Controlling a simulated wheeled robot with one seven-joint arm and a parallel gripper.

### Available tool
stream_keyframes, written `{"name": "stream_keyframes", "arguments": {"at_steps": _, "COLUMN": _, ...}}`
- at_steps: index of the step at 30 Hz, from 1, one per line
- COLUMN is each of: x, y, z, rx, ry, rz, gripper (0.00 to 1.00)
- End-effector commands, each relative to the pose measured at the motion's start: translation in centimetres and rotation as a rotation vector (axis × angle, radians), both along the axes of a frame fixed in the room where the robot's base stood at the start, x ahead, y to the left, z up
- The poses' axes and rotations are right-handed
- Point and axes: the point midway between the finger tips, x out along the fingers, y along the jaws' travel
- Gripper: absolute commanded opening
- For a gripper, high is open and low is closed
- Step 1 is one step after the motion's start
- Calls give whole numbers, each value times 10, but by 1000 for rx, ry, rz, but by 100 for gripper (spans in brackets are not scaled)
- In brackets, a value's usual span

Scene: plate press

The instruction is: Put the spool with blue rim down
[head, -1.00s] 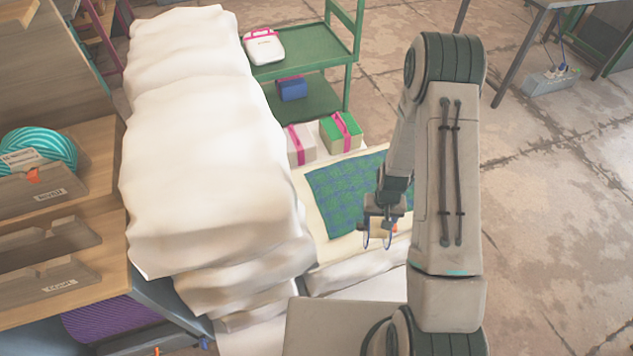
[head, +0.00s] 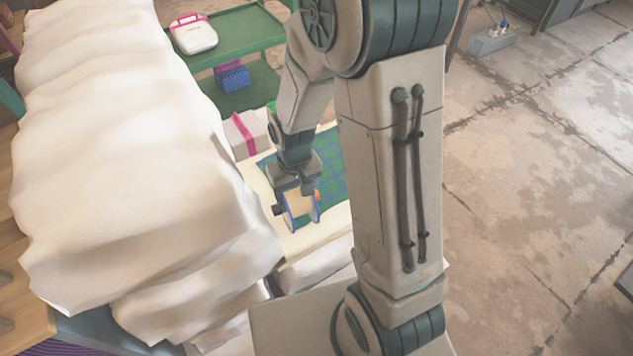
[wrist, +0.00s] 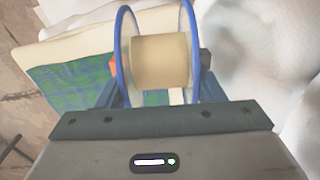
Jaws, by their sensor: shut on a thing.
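The spool with blue rim (head: 299,206) has clear flanges edged in blue and a cream core. My gripper (head: 295,197) is shut on it and holds it above the pale surface by the blue-green cloth. In the wrist view the spool (wrist: 160,60) sits across between the two fingers, its flanges upright in the picture. A small orange part shows beside it. Whether the spool touches anything below cannot be told.
A blue-green patterned cloth (head: 331,160) lies beside the spool on a cream surface. A large draped white heap (head: 130,150) stands at left. A white box with a pink band (head: 246,135) and a green cart (head: 235,40) are behind.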

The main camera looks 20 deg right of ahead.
Motion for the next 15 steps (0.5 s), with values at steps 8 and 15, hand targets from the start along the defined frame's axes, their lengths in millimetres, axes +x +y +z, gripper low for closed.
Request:
{"name": "stream_keyframes", "arguments": {"at_steps": 8, "x": -55, "y": 12, "z": -4, "rx": -9, "ry": -9, "rz": 73, "gripper": 6}}
{"name": "stream_keyframes", "arguments": {"at_steps": 15, "x": -91, "y": 13, "z": -5, "rx": -21, "ry": -8, "rz": 110, "gripper": 6}}
